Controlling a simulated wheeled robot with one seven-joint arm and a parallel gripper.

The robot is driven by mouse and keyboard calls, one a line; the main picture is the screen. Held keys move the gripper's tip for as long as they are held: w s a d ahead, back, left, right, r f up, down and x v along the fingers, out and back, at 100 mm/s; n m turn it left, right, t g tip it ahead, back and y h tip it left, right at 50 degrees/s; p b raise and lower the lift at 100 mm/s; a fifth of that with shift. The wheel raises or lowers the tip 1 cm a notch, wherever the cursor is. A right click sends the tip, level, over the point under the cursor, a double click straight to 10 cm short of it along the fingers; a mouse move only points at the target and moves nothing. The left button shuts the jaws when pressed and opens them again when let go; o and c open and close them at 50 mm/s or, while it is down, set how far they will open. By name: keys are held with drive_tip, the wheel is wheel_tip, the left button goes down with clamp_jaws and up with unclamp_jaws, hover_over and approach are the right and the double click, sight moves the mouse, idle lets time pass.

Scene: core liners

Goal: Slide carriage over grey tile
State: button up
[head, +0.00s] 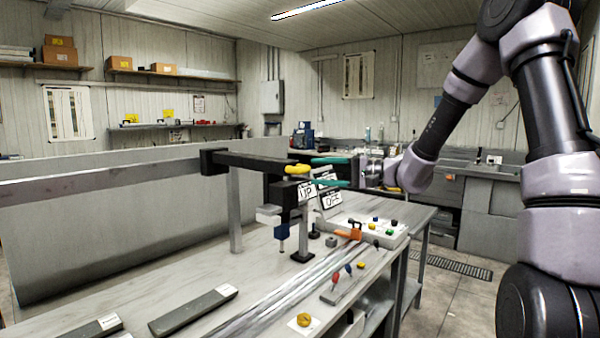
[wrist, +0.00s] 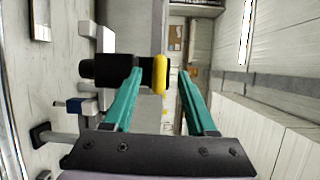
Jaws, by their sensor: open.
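My gripper (head: 318,172) is open, its two green fingers pointing left, close to a yellow knob (head: 297,169) on a dark overhead beam (head: 258,163). In the wrist view the yellow knob (wrist: 160,75) shows between the fingertips (wrist: 161,71), nearer the left finger; I cannot tell whether it touches. A dark block below the knob, which looks like the carriage (head: 284,194), hangs near the beam's right end with a blue piece (head: 281,232) under it. Dark grey labelled slabs (head: 193,310) lie on the bench; I cannot tell which piece is the grey tile.
Signs reading "UP" and "OFF" (head: 332,198) stand behind the carriage. A white panel with coloured buttons (head: 384,230) and an orange piece (head: 349,232) lie right.

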sight(304, 172)
drive_tip(key=x, duration=0.6)
drive_tip(key=shift+a, duration=0.2)
drive_tip(key=shift+c, duration=0.4)
clamp_jaws()
drive_tip(key=shift+f, duration=0.15)
idle(0.7)
